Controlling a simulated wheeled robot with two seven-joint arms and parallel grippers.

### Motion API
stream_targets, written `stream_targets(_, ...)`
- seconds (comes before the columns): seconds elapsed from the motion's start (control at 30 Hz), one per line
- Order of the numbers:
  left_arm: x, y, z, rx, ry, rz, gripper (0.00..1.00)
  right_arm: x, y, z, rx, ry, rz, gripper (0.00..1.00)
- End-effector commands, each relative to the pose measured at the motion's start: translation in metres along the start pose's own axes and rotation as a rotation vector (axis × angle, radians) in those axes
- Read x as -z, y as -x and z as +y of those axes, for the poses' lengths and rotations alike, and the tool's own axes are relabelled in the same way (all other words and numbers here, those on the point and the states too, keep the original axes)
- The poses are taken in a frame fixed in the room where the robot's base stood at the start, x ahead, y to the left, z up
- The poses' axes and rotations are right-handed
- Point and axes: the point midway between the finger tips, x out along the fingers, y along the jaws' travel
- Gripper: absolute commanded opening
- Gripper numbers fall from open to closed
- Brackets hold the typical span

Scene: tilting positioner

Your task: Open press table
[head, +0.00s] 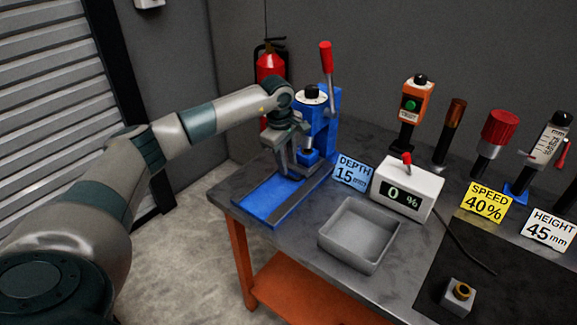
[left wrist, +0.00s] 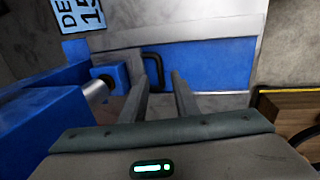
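The blue press (head: 318,125) stands at the back left of the workbench, with a red-knobbed lever (head: 327,65). Its press table, a blue plate between grey strips (head: 262,200), reaches toward the bench's front-left edge. In the left wrist view the blue plate (left wrist: 210,65) lies ahead, with a dark loop handle (left wrist: 153,62) at its near left end. My left gripper (head: 285,168) points down over the table beside the press column. Its fingers (left wrist: 161,78) are apart and look empty; the handle shows just beyond the left fingertip. I cannot tell whether they touch. My right gripper is not in view.
A grey open tray (head: 358,235) and a white display box reading 0 % (head: 408,186) stand right of the press. A blue DEPTH 15 mm sign (head: 353,172) is close to the press. Several tools stand along the back right. A fire extinguisher (head: 270,65) hangs behind.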

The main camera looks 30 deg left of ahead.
Motion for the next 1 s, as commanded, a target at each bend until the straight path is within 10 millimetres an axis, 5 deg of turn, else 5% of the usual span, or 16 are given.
stream_targets(0.3,0.000,-0.034,0.000,0.001,0.000,0.000,0.28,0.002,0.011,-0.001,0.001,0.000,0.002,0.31)
stream_targets(0.67,0.000,-0.039,0.000,0.000,0.000,0.000,0.28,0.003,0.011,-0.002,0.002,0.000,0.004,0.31)
stream_targets(0.8,0.000,-0.039,0.000,0.000,0.000,0.000,0.02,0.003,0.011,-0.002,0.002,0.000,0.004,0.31)
stream_targets(1.0,0.000,-0.039,0.000,0.000,0.000,0.000,0.00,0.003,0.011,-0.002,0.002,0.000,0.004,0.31)
